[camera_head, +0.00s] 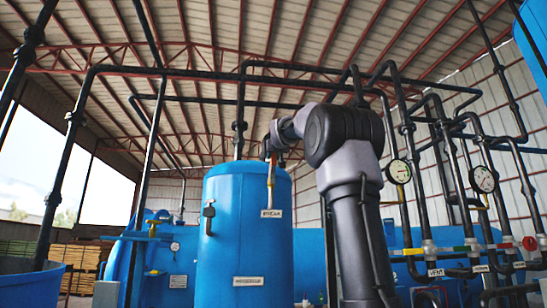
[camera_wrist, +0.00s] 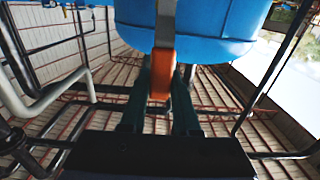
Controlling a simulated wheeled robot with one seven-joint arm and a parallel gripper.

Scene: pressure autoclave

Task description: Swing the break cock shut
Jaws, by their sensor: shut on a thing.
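In the wrist view, a grey lever with an orange grip (camera_wrist: 161,75) runs down from the blue vessel between my two dark green fingers. It appears to be the handle of the break cock; the cock's body is not clear to see. My gripper (camera_wrist: 159,82) is shut on the orange grip. In the head view, my gripper (camera_head: 270,157) is small and partly hidden at the top front of the upright blue tank (camera_head: 245,235). A bit of orange (camera_head: 282,160) shows beside it. How far the lever is swung cannot be told.
Black pipes (camera_head: 200,72) run overhead and down around the tank. Two round gauges (camera_head: 398,171) (camera_head: 483,179) and several valves with a "VENT" label (camera_head: 436,272) stand at the right. A lever handle (camera_head: 208,217) sits on the tank's left side. A yellow-handled valve (camera_head: 150,232) is further left.

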